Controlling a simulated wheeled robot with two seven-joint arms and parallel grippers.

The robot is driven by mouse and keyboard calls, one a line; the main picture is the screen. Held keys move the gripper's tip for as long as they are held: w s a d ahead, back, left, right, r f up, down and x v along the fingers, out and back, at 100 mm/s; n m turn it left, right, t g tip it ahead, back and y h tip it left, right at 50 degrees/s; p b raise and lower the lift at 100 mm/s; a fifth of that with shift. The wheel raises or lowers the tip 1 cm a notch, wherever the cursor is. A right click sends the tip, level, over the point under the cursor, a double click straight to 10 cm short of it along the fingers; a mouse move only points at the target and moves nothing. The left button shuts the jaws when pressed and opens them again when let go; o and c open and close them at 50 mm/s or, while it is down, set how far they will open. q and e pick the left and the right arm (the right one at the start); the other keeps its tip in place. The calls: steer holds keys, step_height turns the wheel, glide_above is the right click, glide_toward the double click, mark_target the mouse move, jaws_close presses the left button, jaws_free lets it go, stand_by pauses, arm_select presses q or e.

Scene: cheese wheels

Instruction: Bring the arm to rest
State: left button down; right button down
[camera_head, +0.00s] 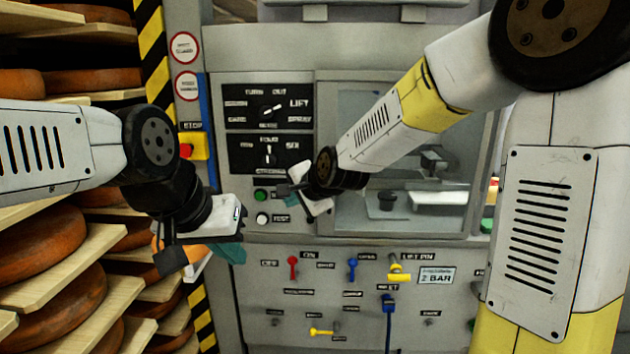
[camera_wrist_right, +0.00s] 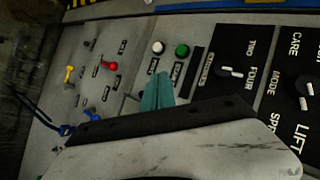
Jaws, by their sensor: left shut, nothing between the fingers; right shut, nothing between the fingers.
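My left gripper (camera_head: 236,251) is at the left of the head view, in front of the machine's left edge and the cheese shelves. Its teal fingers are shut and empty. My right arm comes in from the upper right across the machine front. My right gripper (camera_head: 284,189) is close to the control panel, beside the green button (camera_head: 261,196) and white button (camera_head: 262,219). In the right wrist view, its teal fingers (camera_wrist_right: 157,92) are together with nothing between them. The white button (camera_wrist_right: 158,47) and green button (camera_wrist_right: 182,50) show just beyond the fingertips; I cannot tell whether they touch anything.
Black dial panels (camera_head: 268,107) sit above the buttons. A glass window (camera_head: 400,205) is at their right. Below are coloured levers, including a red lever (camera_head: 293,266) and a blue lever (camera_head: 352,268). Shelves with cheese wheels (camera_head: 45,245) fill the left. A red stop button (camera_head: 186,150) is on the machine's left post.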

steer(key=s+d+r+n+g+h, duration=0.1)
steer(key=s+d+n, duration=0.3)
steer(key=s+d, duration=0.6)
steer(key=s+d+r+n+g+h, duration=0.1)
steer(key=s+d+n, duration=0.4)
steer(key=s+d, duration=0.6)
steer(key=s+g+h, duration=0.1)
steer(key=s, duration=0.4)
steer(key=shift+d+r+h, duration=0.3)
steer(key=shift+r+h, duration=0.05)
steer(key=shift+h, duration=0.05)
